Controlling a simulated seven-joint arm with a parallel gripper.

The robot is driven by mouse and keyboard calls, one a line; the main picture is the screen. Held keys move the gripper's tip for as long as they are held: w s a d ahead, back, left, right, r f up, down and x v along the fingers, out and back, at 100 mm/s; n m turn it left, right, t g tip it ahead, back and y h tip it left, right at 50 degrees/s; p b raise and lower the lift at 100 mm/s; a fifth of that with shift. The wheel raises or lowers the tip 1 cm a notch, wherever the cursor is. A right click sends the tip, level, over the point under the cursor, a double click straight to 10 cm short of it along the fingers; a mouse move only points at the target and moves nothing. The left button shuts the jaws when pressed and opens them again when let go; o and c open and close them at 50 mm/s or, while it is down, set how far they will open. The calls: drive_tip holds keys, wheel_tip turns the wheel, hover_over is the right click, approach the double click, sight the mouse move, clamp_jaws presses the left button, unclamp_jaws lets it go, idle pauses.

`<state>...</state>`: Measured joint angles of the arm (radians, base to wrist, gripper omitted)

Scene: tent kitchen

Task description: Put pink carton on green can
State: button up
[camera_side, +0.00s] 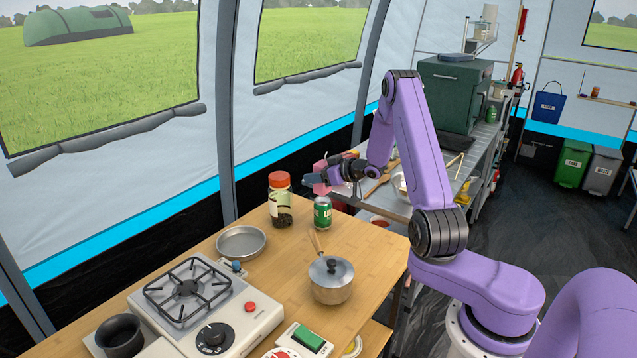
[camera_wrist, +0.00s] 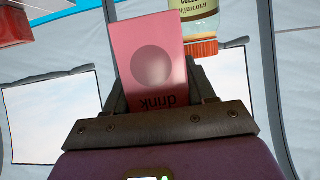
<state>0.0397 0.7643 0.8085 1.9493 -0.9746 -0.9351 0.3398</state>
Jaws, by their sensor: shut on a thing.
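My gripper (camera_side: 314,179) is shut on the pink carton (camera_side: 320,188), which is partly hidden behind the fingers in the side view. In the wrist view the carton (camera_wrist: 155,65) sits between both fingers, with a round mark and the word "drink" on its face. The green can (camera_side: 322,213) stands upright on the wooden table near its back right edge. The carton is held in the air above the can, and a gap shows between them. The can does not show in the wrist view.
A jar with an orange-red lid (camera_side: 279,181) stands just left of the can; it also shows in the wrist view (camera_wrist: 203,48). A saucepan with a lid (camera_side: 331,280) is in front of the can. A metal pan (camera_side: 241,243) and a camping stove (camera_side: 205,306) stand to the left.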

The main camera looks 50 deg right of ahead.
drive_tip(key=shift+f, duration=1.2)
drive_tip(key=shift+f, duration=0.1)
drive_tip(key=o, duration=1)
drive_tip(key=shift+s+r, duration=0.2)
drive_tip(key=shift+s, duration=0.1)
drive_tip(key=v, duration=1.1)
drive_tip(key=shift+s+r, duration=0.15)
drive_tip(key=shift+s, duration=0.1)
